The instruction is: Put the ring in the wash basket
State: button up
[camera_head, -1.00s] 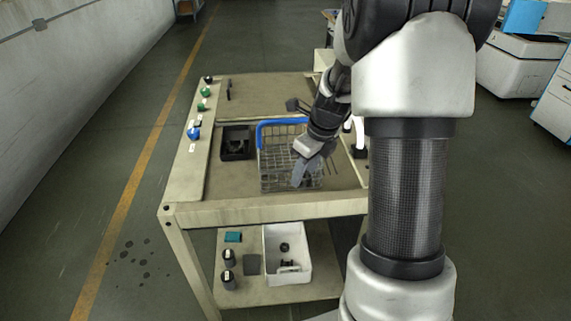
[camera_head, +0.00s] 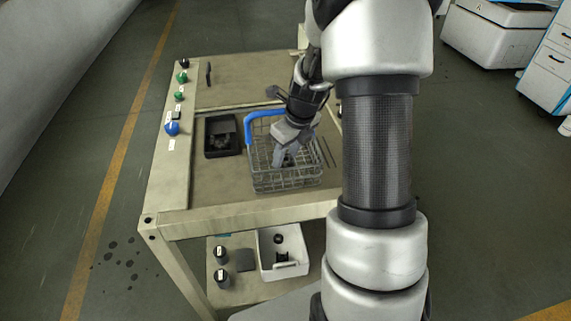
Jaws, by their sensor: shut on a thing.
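The wash basket (camera_head: 262,184) is a grey wire basket with a blue handle (camera_head: 250,130), standing on the table top. My gripper (camera_head: 281,160) points down inside the basket's outline, with its fingers among the wires. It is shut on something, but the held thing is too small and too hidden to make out. I cannot tell the ring apart in this view. How deep the fingertips reach into the basket is also unclear.
A black tray (camera_head: 208,152) with dark parts stands left of the basket. Coloured knobs (camera_head: 172,128) line the table's left edge. A lower shelf holds a white bin (camera_head: 291,271) and dark bottles (camera_head: 221,277). The table's back (camera_head: 245,75) is mostly clear.

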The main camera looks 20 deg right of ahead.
aim_at(286, 164)
jog(key=shift+f, duration=1.7)
jog(key=shift+f+b, duration=0.2)
jog(key=shift+b, duration=0.1)
jog(key=o, duration=1.2)
jog(key=shift+r, duration=0.1)
